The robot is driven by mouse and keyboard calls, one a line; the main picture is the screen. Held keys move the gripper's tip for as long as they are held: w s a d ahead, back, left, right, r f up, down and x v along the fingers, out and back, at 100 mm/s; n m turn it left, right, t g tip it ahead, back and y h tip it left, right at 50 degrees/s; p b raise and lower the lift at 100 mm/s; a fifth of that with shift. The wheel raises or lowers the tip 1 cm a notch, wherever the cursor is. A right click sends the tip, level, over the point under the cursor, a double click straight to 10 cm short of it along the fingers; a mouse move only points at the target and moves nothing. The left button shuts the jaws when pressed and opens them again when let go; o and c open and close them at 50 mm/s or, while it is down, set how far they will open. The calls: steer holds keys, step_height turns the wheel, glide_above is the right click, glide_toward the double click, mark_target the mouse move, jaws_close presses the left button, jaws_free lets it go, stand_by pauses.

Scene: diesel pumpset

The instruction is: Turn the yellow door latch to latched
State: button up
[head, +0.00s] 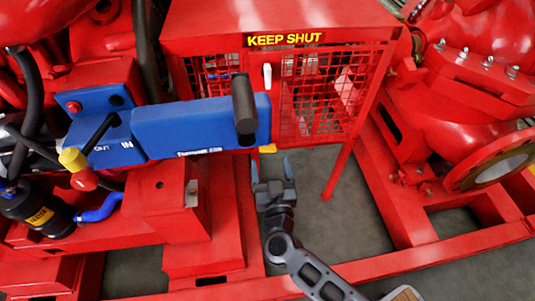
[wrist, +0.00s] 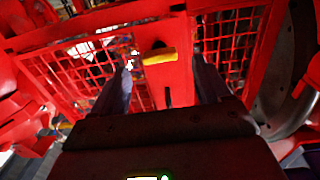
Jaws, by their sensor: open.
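The yellow latch (wrist: 158,56) lies roughly level across a red upright between two mesh panels in the wrist view. In the head view only a small yellow piece of it (head: 268,148) shows below the blue panel; the rest is hidden. My gripper (head: 272,168) is open and empty, pointing up toward the cage just below that yellow piece. In the wrist view my gripper's fingers (wrist: 163,66) stand on either side of the latch, with a gap to each. I cannot tell how far beyond the fingertips the latch is.
A blue panel (head: 185,125) with a dark handle (head: 244,107) covers part of the red mesh cage (head: 345,88). A "KEEP SHUT" sign (head: 285,39) and a white handle (head: 267,76) are on the cage. Red frame rails surround my arm; grey floor (head: 340,215) is open to the right.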

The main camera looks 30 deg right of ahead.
mark_target(268, 152)
steer(key=shift+b+x, duration=0.65)
steer(key=shift+x, duration=1.7)
steer(key=c, duration=1)
